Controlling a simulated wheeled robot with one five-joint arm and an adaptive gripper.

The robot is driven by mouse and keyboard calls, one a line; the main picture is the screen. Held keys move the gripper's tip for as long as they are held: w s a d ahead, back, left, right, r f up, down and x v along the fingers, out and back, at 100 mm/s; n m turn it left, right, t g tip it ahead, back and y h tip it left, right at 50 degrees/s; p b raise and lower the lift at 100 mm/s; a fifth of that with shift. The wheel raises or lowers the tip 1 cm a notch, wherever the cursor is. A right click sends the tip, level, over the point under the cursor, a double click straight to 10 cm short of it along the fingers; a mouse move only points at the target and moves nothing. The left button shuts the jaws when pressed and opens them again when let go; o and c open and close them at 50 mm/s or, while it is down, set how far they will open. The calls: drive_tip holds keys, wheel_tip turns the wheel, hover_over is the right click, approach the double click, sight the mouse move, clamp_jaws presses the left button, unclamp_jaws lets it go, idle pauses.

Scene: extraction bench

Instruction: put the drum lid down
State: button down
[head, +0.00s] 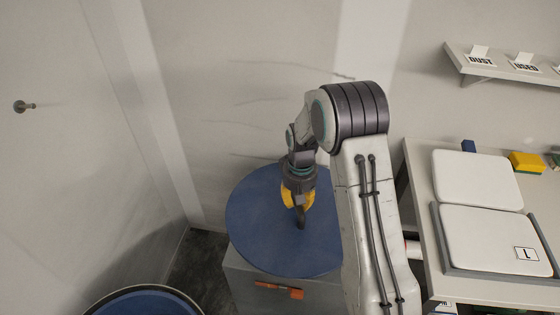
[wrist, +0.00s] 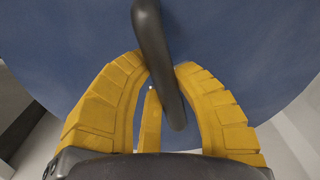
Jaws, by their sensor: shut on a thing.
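The drum lid (head: 262,225) is a wide blue disc with a dark bar handle (head: 301,218), level or nearly so, at the middle of the head view. My gripper (head: 298,200) has yellow fingers and points down at the lid's centre, shut on the handle. In the wrist view the fingers (wrist: 158,85) close around the dark handle (wrist: 155,45), with the blue lid (wrist: 240,45) filling the background. The lid is over a grey cabinet (head: 240,280); I cannot tell whether it touches the top. My arm hides the lid's right edge.
An orange handle (head: 279,290) is on the cabinet's front. A bench (head: 425,165) on the right bears white padded panels (head: 478,178) and a yellow sponge (head: 526,162). Walls stand close at left and behind.

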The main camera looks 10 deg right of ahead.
drive_tip(key=d+f+m+b, duration=0.1)
drive_tip(key=d+f+b, duration=0.1)
drive_tip(key=d, duration=0.2)
drive_tip(key=d+f+m+b, duration=0.1)
drive_tip(key=d+f+b, duration=0.1)
drive_tip(key=d, duration=0.3)
drive_tip(key=d+f+m+b, duration=0.1)
drive_tip(key=d+f+b, duration=0.1)
drive_tip(key=d+b, duration=0.2)
drive_tip(key=shift+s+d+m, duration=0.3)
drive_tip(key=shift+s, duration=0.05)
drive_tip(key=shift+s+d+m+b, duration=0.6)
drive_tip(key=shift+s+d+b, duration=1.25)
drive_tip(key=shift+d, duration=1.4)
drive_tip(key=shift+w+a+f+b, duration=0.1)
drive_tip(key=shift+w+a+f, duration=1.3)
drive_tip(key=shift+f, duration=0.45)
drive_tip(key=shift+w+a+f+b, duration=0.15)
drive_tip(key=shift+w+a+f, duration=1)
drive_tip(key=shift+a+f, duration=0.55)
drive_tip(key=shift+w+a+f+b, duration=0.1)
drive_tip(key=shift+w+a+f, duration=1.2)
drive_tip(key=shift+f, duration=0.65)
drive_tip(key=shift+f, duration=0.1)
drive_tip(key=c, duration=1.1)
unclamp_jaws()
drive_tip(key=shift+s+f, duration=0.1)
drive_tip(key=shift+o, duration=0.2)
